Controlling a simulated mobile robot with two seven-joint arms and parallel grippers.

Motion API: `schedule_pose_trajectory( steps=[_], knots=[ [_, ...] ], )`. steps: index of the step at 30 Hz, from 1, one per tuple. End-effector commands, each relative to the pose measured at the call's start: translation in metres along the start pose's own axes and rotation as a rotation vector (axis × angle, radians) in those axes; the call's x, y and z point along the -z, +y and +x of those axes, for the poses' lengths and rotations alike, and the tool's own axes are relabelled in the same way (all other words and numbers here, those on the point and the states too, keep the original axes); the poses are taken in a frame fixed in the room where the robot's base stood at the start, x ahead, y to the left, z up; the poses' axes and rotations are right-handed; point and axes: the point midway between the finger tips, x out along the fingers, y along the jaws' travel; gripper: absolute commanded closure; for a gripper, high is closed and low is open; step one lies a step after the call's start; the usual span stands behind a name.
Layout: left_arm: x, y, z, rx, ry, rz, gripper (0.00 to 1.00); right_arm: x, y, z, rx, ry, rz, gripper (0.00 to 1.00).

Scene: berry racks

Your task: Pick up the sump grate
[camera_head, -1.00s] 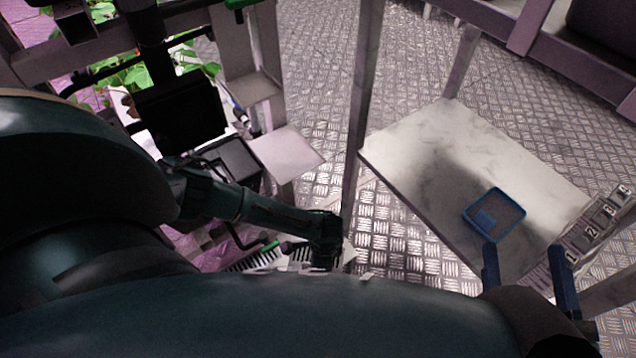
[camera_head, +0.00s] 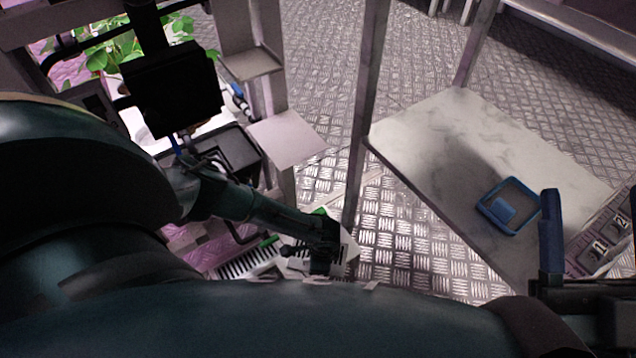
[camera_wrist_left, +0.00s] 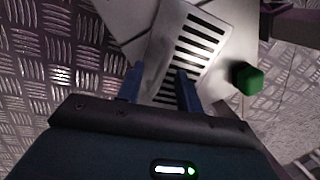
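The sump grate (camera_wrist_left: 205,40), a pale plate with a row of dark slots, shows in the left wrist view, directly ahead of my left gripper (camera_wrist_left: 160,88). The two blue fingers are apart, with part of the slotted surface showing between them. I cannot tell whether they touch it. In the head view my left gripper (camera_head: 325,255) is low by the rack post, and the grate is mostly hidden there. My right gripper (camera_head: 592,225) is at the right edge, its blue fingers apart and empty.
A green block (camera_wrist_left: 248,78) sits right of the grate. A metal post (camera_head: 362,120) stands close to my left gripper. Leafy plants (camera_head: 120,50) are at upper left.

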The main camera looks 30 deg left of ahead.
Motion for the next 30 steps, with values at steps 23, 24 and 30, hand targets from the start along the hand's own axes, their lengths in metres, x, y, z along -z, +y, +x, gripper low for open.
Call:
schedule_pose_trajectory(
  steps=[23, 24, 30],
  knots=[
    [0.0004, -0.0001, -0.0006, 0.000, 0.001, 0.000, 1.00, -0.0006, -0.0002, 0.0000, 0.000, -0.003, 0.002, 0.39],
    [0.0004, 0.0000, -0.0006, 0.000, 0.001, 0.000, 1.00, -0.0006, -0.0002, 0.0000, 0.000, -0.003, 0.002, 0.39],
    [0.0002, -0.0002, -0.0022, 0.000, 0.001, 0.000, 1.00, 0.0006, 0.0002, 0.0008, 0.000, -0.004, 0.002, 0.39]
  ],
)
